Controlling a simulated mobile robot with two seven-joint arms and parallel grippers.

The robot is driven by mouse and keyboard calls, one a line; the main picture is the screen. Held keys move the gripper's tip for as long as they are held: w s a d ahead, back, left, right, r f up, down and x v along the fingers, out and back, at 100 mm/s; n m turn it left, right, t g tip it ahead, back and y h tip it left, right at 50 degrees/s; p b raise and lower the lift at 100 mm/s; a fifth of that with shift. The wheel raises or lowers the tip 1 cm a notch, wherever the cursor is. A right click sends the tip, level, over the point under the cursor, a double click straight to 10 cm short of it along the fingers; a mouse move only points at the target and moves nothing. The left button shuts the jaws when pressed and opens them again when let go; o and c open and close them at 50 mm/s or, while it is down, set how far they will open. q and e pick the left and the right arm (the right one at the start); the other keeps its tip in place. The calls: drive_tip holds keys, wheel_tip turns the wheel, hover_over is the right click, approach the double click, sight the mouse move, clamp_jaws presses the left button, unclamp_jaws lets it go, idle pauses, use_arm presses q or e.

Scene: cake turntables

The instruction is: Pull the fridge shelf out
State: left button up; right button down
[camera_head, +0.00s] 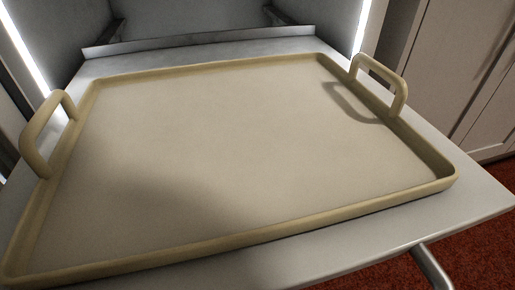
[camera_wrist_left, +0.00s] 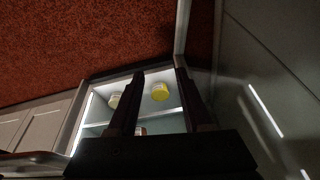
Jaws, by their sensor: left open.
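In the head view, the pale grey fridge shelf (camera_head: 470,200) reaches toward me from between two bright light strips. A large beige tray (camera_head: 250,125) with two upright loop handles lies on it and covers most of it. A metal bar (camera_head: 433,268) shows under the shelf's front edge at the lower right. In the left wrist view, my left gripper (camera_wrist_left: 159,78) shows as two dark fingers spread apart with nothing visibly held between them. It does not show in the head view, so where it is relative to the shelf is unclear. My right gripper is in neither view.
In the left wrist view, a lit compartment (camera_wrist_left: 98,112) lies beyond the fingers, with a yellow-topped jar (camera_wrist_left: 160,92) and a paler jar (camera_wrist_left: 115,101) in it. Pale cabinet doors (camera_head: 455,70) stand at the right. Red carpet (camera_head: 470,262) covers the floor.

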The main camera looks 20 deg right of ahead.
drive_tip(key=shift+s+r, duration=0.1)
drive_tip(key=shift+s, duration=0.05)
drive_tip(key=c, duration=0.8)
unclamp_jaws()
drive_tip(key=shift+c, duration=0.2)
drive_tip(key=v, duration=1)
